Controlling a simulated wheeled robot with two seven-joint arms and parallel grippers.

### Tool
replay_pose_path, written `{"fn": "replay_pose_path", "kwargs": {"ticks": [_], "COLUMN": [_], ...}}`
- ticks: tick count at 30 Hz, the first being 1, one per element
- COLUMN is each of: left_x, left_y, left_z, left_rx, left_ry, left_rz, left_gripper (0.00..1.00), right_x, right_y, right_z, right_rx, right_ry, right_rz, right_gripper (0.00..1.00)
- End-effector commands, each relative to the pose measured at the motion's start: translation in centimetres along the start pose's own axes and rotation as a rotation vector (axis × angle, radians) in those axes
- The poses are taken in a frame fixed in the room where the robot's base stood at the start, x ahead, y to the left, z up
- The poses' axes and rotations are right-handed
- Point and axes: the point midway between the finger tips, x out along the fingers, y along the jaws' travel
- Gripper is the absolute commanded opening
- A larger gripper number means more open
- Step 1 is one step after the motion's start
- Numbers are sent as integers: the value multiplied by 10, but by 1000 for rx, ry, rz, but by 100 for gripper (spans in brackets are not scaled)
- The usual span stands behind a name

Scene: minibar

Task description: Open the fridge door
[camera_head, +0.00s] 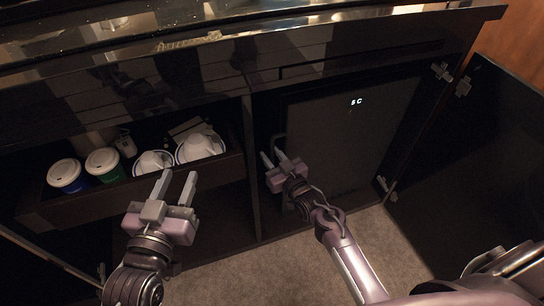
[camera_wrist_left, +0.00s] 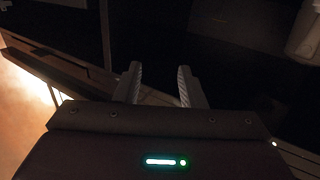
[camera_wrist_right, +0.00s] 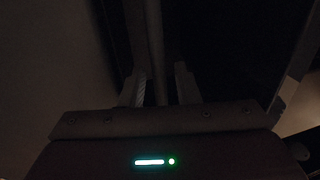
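The fridge (camera_head: 350,135) is a dark box in the right cabinet bay, with a lit "5C" display on its front. Its door looks shut. A dark bar handle (camera_head: 279,138) is at the door's left edge. My right gripper (camera_head: 271,157) is at that edge. In the right wrist view a vertical bar (camera_wrist_right: 155,50) lies between the fingers (camera_wrist_right: 160,88) of this gripper, with a visible gap on at least one side; contact cannot be told. My left gripper (camera_head: 176,185) is open and empty in front of the left bay, and also shows in the left wrist view (camera_wrist_left: 157,88).
The cabinet door (camera_head: 490,150) on the right stands open on its hinges. An open drawer (camera_head: 130,197) on the left holds lidded cups (camera_head: 103,163) and white cups on saucers. A dark counter (camera_head: 230,35) runs above. Carpet (camera_head: 265,275) lies below.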

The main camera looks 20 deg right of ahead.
Motion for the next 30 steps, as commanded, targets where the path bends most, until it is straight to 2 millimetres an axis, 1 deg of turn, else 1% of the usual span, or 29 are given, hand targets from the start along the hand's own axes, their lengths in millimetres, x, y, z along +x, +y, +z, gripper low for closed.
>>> {"fn": "replay_pose_path", "kwargs": {"ticks": [7, 12, 14, 27, 28, 30], "left_x": [0, 0, 0, 0, 0, -3], "left_y": [0, 0, 0, 0, 0, 0], "left_z": [-1, -1, -1, 1, 3, 18], "left_rx": [0, 0, 0, -1, -1, -4], "left_ry": [4, 3, 2, -12, -25, -88], "left_rz": [0, 0, 0, 1, 0, 0], "left_gripper": [36, 36, 36, 36, 36, 36], "right_x": [0, 0, 0, -2, -3, -6], "right_y": [0, 0, 0, 0, 0, -1], "right_z": [0, 0, 0, 0, 0, -1], "right_rx": [0, 0, 0, -1, -1, -1], "right_ry": [0, 0, 0, 0, -1, -1], "right_rz": [0, 0, 0, -6, -8, -15], "right_gripper": [29, 7, 0, 0, 0, 0]}}
